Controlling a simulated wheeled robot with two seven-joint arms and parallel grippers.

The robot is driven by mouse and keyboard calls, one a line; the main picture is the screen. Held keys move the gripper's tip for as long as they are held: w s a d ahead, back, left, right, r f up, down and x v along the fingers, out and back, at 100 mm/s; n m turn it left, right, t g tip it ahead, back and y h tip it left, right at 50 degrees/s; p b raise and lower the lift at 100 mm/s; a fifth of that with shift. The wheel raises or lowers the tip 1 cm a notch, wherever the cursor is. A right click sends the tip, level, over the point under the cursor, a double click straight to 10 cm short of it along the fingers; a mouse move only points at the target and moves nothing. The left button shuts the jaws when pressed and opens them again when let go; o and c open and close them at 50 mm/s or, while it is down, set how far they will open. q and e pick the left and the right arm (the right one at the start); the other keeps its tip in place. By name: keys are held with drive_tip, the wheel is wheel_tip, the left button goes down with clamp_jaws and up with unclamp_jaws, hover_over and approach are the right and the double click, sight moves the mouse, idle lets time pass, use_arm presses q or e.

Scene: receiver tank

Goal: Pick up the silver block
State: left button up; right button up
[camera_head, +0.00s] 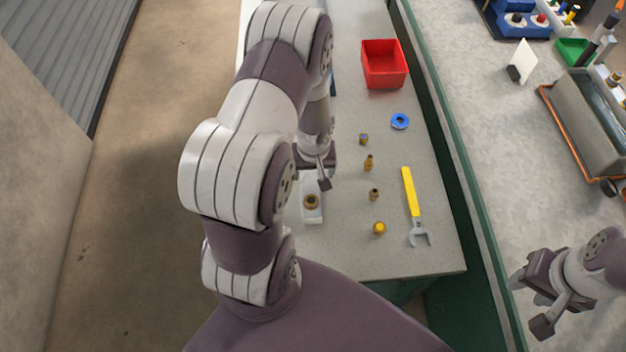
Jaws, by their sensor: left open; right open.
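The silver block (313,216) lies on the grey table near its left side. It is a pale, long block with a round brass-coloured part on its near end. My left gripper (318,172) is open over the block's far end. The gripper and my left arm hide some of the block's far part and its left side. I cannot tell whether the fingers touch it. My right gripper (532,302) is open and empty at the lower right, away from the block.
On the table (345,250) are a yellow-handled wrench (410,195), several small brass fittings (369,162), a yellow cap (379,228), a blue ring (400,121) and a red bin (384,66). A green-edged counter (480,140) with a metal tank (590,118) stands to the right.

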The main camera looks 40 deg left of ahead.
sight(310, 181)
use_arm(q)
drive_tip(key=f, duration=0.1)
drive_tip(key=s+f, duration=0.1)
drive_tip(key=f, duration=0.1)
drive_tip(key=s+f, duration=0.1)
drive_tip(key=shift+s+a+f, duration=0.1)
drive_tip(key=shift+a+f, duration=0.05)
drive_tip(key=shift+f, duration=0.05)
drive_tip(key=shift+a+f, duration=0.1)
drive_tip(key=shift+f, duration=0.1)
drive_tip(key=shift+w+f, duration=0.2)
drive_tip(key=shift+w, duration=0.5)
drive_tip(key=c, duration=0.5)
drive_tip(key=shift+s+r, duration=0.15)
drive_tip(key=shift+s, duration=0.1)
clamp_jaws()
drive_tip(key=shift+w, duration=0.15)
use_arm(e)
drive_tip(key=shift+s+a+r, duration=0.15)
drive_tip(key=shift+s+r, duration=0.05)
drive_tip(key=shift+s, duration=0.8)
use_arm(q)
drive_tip(key=shift+w, duration=0.1)
use_arm(e)
drive_tip(key=shift+w, duration=0.15)
